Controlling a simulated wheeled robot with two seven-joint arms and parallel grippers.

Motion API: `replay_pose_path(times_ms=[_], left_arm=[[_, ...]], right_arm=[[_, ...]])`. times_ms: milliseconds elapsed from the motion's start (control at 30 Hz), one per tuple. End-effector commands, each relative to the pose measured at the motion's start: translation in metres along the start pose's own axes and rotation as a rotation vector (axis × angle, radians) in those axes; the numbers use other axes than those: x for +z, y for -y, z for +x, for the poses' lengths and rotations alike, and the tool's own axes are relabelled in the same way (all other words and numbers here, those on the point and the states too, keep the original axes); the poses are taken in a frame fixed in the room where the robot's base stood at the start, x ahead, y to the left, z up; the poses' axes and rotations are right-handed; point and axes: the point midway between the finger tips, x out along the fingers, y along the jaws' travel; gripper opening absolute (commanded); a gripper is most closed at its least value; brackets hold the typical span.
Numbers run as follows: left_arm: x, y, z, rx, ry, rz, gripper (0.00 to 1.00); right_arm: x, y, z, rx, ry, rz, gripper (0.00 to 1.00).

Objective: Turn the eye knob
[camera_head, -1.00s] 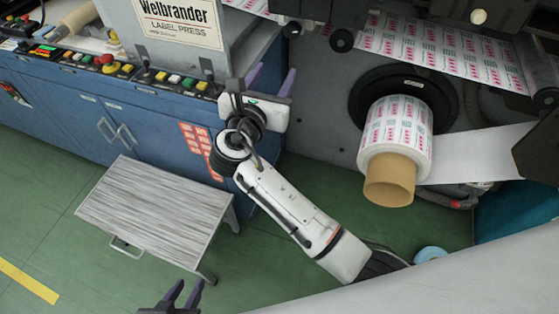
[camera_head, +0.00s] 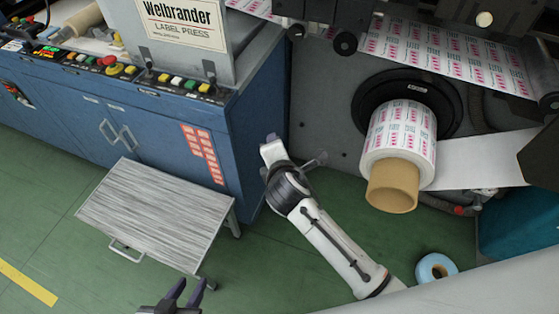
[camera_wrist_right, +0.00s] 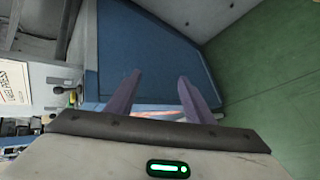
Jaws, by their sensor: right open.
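I cannot pick out the eye knob for certain. A small round cream disc (camera_head: 484,19) shows on the dark machine part at the top right of the head view; I cannot tell if it is the knob. My right arm reaches up from the lower right, its wrist in front of the blue cabinet's right end. The right gripper (camera_wrist_right: 160,92) is open and empty in the right wrist view, its purple fingers toward the blue cabinet side; they do not show clearly in the head view. My left gripper (camera_head: 187,287) is at the bottom edge, open and empty.
The label roll (camera_head: 400,138) on its cardboard core (camera_head: 392,186) sticks out at the right. The blue cabinet (camera_head: 160,130) carries a row of push buttons (camera_head: 183,84). A grey step table (camera_head: 155,212) stands on the green floor. A blue ring (camera_head: 436,267) lies lower right.

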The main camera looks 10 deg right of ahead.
Motion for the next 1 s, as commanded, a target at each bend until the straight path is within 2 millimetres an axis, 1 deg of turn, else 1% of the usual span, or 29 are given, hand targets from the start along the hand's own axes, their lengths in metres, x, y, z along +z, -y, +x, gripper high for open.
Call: replay_pose_path(times_ms=[33,100,267,867,933,967,1000], left_arm=[[0.001,0.0,0.0,0.0,0.001,0.0,0.31],[0.001,0.0,0.0,0.0,0.001,0.0,0.31],[0.001,0.0,0.0,0.0,0.001,0.0,0.31],[0.001,0.0,0.0,0.0,0.001,0.0,0.31],[0.001,0.0,0.0,0.0,0.001,-0.001,0.31],[0.001,0.0,0.0,0.0,0.001,-0.001,0.31],[0.001,0.0,0.0,0.0,0.001,-0.001,0.31]], right_arm=[[-0.002,0.007,-0.001,-0.007,-0.017,0.04,0.48],[-0.005,0.014,-0.001,-0.016,-0.037,0.092,0.48],[-0.009,0.023,-0.002,-0.027,-0.063,0.161,0.48],[-0.01,0.025,-0.003,-0.031,-0.069,0.176,0.48],[-0.01,0.035,-0.003,-0.042,-0.075,0.201,0.48],[-0.011,0.043,-0.004,-0.052,-0.08,0.225,0.48],[-0.012,0.057,-0.006,-0.068,-0.09,0.272,0.48]])
